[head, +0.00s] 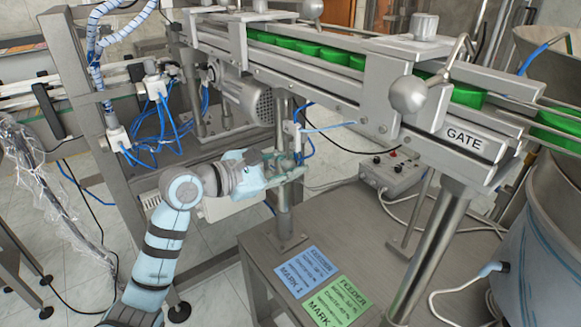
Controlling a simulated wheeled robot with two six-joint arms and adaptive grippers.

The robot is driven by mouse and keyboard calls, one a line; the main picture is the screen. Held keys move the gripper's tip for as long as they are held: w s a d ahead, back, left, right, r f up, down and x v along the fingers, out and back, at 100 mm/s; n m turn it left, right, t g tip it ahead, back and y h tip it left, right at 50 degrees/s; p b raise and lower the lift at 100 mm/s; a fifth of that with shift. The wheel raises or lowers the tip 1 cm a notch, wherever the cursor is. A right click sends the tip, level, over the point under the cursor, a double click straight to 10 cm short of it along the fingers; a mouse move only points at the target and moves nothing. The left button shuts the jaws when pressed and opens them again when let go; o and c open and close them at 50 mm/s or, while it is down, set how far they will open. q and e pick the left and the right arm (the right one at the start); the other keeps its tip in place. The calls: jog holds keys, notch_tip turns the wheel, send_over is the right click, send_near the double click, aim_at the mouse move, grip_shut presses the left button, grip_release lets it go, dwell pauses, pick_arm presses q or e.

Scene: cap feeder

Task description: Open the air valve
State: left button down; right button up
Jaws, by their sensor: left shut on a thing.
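The air valve (297,143) is a small pale fitting on the upright metal post under the conveyor, with blue air hoses running from it. My left gripper (290,167) reaches in from the left and is shut at the valve's lower part, right by the post. Its fingers cover the part they hold, so the handle's position cannot be made out. My right gripper is not in view.
The conveyor with green caps (307,48) runs overhead, with a GATE label (464,140) on its side. Blue and green cards (308,272) lie on the metal table (390,245). A large feeder bowl (545,245) stands at right.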

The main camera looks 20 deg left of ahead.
pick_arm(q)
jog(key=c, duration=1.3)
grip_release()
jog(key=v, duration=1.2)
jog(key=shift+s, duration=0.1)
